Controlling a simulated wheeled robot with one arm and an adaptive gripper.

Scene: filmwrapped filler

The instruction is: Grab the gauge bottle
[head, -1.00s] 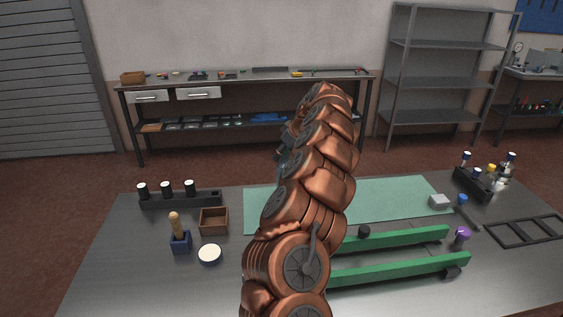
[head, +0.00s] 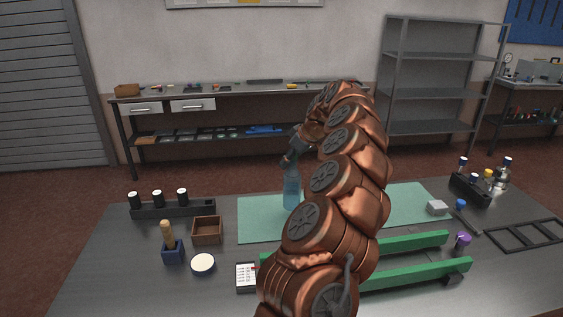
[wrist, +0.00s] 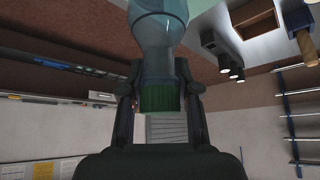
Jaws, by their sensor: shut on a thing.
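The gauge bottle (head: 291,190) is a see-through blue bottle with a green cap. It hangs below my gripper (head: 293,153) in the head view, in front of the green mat (head: 257,224). I cannot tell whether its base touches the mat. In the wrist view the bottle (wrist: 157,35) reaches out of the top edge, and its green cap (wrist: 160,97) sits between the two dark fingers of my gripper (wrist: 163,88). My gripper is shut on the bottle near its cap. My copper arm covers part of the mat.
Left of the mat are a rack with black cylinders (head: 172,209), a wooden box (head: 207,230), a blue holder (head: 173,252) and a round dish (head: 203,264). Green rails (head: 418,274) lie at the front. A bottle rack (head: 468,190) and dark frame (head: 520,234) are at right.

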